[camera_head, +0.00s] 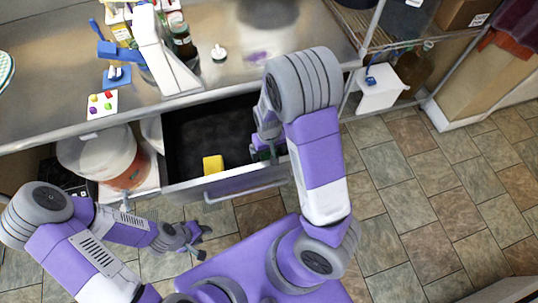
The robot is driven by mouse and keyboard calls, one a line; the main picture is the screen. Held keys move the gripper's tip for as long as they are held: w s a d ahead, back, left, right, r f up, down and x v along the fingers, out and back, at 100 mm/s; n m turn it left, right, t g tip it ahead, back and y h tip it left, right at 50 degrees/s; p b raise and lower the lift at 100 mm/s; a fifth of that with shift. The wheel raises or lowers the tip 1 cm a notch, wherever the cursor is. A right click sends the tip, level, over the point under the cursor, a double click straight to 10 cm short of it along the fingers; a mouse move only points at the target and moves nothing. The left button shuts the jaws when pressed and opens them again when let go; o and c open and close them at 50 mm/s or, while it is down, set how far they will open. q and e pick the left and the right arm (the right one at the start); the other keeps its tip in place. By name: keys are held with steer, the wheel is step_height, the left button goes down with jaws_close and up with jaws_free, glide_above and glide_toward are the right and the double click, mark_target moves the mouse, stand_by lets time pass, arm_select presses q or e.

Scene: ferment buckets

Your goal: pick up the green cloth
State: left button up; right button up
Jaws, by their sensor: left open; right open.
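A dark open drawer (247,184) stands out from under the metal counter. A small green patch, probably the green cloth (262,155), shows inside the drawer at its right end. Most of it is hidden by my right gripper and arm. My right gripper (267,146) reaches down into the drawer right at the green patch, with its jaws open; I cannot tell whether it touches it. A yellow block (213,164) lies in the drawer to the left of it. My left gripper (203,241) is open and empty, low in front of the drawer over the tiled floor.
The counter (310,35) above holds bottles, a white stand and a card with coloured pieces. A bucket with an orange lower part (131,172) stands left of the drawer. A wire shelf (400,40) is at the right. The tiled floor at right is clear.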

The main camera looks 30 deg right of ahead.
steer(key=c, duration=1.1)
steer(key=shift+r, duration=0.15)
